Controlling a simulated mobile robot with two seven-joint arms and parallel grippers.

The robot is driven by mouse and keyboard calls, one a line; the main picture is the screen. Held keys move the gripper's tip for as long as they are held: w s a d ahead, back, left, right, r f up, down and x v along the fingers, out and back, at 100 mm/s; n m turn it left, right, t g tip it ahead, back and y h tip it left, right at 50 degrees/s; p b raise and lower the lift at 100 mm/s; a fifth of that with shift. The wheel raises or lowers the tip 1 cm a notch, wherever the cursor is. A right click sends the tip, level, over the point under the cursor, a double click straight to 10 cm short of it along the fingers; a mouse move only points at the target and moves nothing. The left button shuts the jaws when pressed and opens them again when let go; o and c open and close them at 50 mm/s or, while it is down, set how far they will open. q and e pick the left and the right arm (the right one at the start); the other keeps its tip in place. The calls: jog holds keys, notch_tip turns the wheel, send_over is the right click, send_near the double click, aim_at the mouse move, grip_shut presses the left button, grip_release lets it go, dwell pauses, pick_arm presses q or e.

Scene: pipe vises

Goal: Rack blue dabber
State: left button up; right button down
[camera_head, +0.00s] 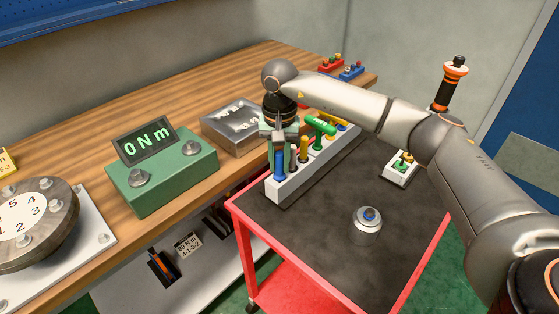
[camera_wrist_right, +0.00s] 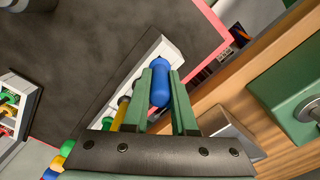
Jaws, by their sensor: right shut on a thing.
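The blue dabber (camera_head: 279,165) is upright at the near left end of the long pale rack (camera_head: 290,188). My right gripper (camera_head: 278,142) is above that end, with its green fingers closed on the dabber. In the right wrist view the blue dabber (camera_wrist_right: 160,86) sits between the two fingertips (camera_wrist_right: 161,74), over or beside the rack's end (camera_wrist_right: 160,45). Whether its lower end is inside a rack slot cannot be told. My left gripper is not in view.
The rack also holds yellow and green-handled tools (camera_head: 320,128). It stands on a red cart with a dark top (camera_head: 320,235). A round silver piece with a blue centre (camera_head: 368,218) and a small white holder (camera_head: 401,169) are on the cart. A wooden bench (camera_head: 95,120) adjoins it.

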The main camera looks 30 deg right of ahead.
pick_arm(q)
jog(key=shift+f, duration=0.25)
pick_arm(e)
jog(key=shift+f, duration=0.4)
dwell(0.7)
jog(key=c, duration=0.6)
grip_release()
jog(key=shift+c, duration=0.2)
jog(key=shift+r, duration=0.35)
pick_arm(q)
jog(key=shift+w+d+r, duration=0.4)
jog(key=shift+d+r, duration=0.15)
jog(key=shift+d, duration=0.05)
pick_arm(e)
notch_tip(320, 180, up, 12)
jog(key=shift+f, duration=0.1)
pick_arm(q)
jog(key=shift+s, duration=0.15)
